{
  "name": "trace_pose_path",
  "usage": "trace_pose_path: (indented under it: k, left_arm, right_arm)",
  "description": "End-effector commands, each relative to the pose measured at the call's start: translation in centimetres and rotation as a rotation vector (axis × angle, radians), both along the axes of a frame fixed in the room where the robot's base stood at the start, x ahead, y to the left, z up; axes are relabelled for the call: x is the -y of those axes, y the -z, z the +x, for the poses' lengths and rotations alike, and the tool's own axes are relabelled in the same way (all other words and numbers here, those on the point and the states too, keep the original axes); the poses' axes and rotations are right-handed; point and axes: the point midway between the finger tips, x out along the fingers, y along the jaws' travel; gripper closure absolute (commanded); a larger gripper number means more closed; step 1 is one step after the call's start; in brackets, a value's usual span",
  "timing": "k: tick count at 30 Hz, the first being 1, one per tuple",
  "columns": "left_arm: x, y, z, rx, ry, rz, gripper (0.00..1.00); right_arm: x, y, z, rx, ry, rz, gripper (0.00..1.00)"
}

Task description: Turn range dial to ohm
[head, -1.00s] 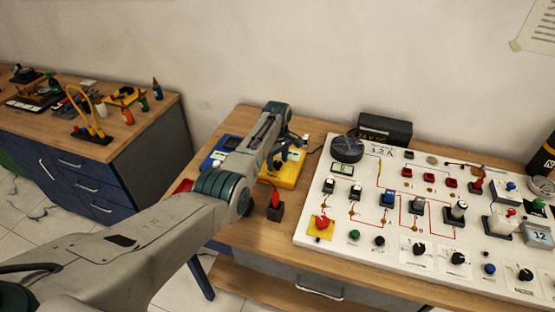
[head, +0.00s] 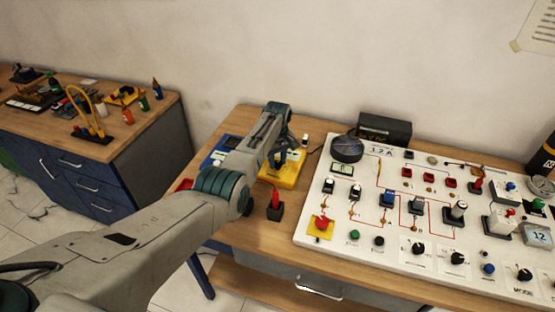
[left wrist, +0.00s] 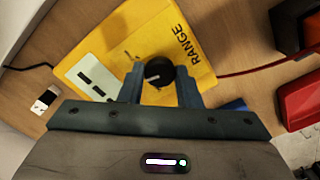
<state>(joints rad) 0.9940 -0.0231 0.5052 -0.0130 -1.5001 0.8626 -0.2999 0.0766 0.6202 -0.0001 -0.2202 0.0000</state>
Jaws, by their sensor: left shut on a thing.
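The black range dial (left wrist: 158,72) sits on a yellow meter (left wrist: 205,45) marked RANGE, with a white pointer line on its face. In the left wrist view my left gripper (left wrist: 160,82) has its two fingers on either side of the dial and is shut on it. In the head view the yellow meter (head: 293,174) lies on the wooden bench, partly hidden by my left arm, and my left gripper (head: 284,155) reaches down over it. The dial is hidden there. The ohm mark cannot be read. My right gripper is not in view.
A white circuit board (head: 385,254) with several knobs and switches fills the bench to the right. A red-topped switch (head: 276,205) stands near the meter. A blue device (head: 222,150) lies to its left. A dark cable (left wrist: 28,67) and a red lead (left wrist: 268,66) run from the meter.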

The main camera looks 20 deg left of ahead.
Motion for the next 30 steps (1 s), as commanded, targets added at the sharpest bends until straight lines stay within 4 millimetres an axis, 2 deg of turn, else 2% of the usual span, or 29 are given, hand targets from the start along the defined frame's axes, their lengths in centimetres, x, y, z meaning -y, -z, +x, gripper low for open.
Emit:
trace_pose_path:
  k: [15, 21, 30]
  left_arm:
    - [0.03, -0.19, 0.07, 0.002, 0.448, -0.001, 0.92]
    - [0.03, -0.19, 0.09, 0.003, 0.569, -0.001, 0.92]
    - [0.02, -0.18, 0.11, 0.003, 0.660, -0.001, 0.92]
  right_arm:
    - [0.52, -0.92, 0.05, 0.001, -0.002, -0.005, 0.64]
    - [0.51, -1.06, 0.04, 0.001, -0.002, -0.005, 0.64]
    - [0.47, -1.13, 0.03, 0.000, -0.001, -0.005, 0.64]
